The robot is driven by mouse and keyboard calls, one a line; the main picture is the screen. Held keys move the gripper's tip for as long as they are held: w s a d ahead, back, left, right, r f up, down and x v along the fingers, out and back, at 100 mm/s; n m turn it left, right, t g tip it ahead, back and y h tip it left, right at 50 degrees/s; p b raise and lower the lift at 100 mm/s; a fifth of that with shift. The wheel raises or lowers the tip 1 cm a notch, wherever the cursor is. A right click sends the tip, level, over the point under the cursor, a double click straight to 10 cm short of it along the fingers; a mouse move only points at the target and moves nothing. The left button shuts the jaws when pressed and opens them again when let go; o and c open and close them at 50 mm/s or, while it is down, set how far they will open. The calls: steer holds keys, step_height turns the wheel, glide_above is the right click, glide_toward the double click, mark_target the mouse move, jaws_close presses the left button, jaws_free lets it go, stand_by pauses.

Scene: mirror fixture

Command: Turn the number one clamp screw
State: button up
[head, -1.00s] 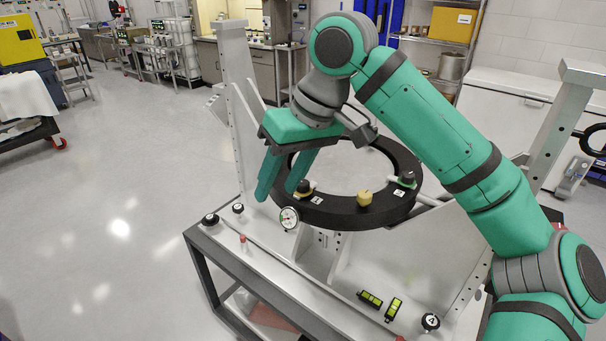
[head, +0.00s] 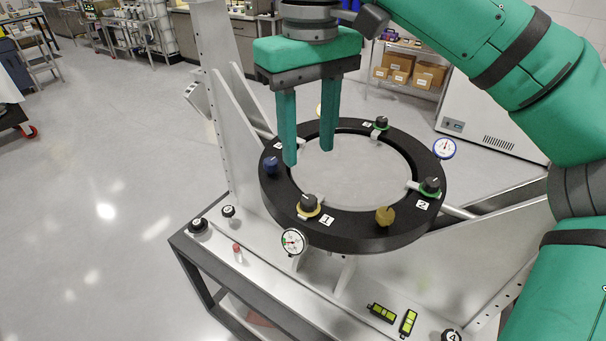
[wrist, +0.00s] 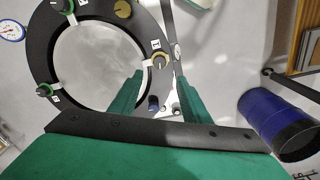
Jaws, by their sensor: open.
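The number one clamp screw (head: 309,204) is a black knob on a yellow base, beside the "1" label on the near left of the black ring (head: 350,224). It also shows in the wrist view (wrist: 160,62), just beyond the fingertips. My gripper (head: 308,157) is open and empty, with its two green fingers pointing down. In the head view the fingers appear above and behind the screw, apart from it. The screw is not between the fingers in either view.
A blue knob (head: 270,165) is on the ring near the left finger. A gold knob (head: 385,216), the number two screw (head: 430,187) and another green-based screw (head: 381,124) stand along the ring. Dial gauges (head: 293,241) (head: 444,148) sit at its edge.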

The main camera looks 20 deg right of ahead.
mark_target(309, 199)
steer(key=f, duration=0.9)
steer(key=shift+s+d+f, duration=0.1)
steer(key=shift+s+f, duration=0.1)
steer(key=shift+f, duration=0.6)
steer(key=shift+c, duration=0.6)
steer(key=shift+w, duration=0.1)
steer(key=c, duration=0.9)
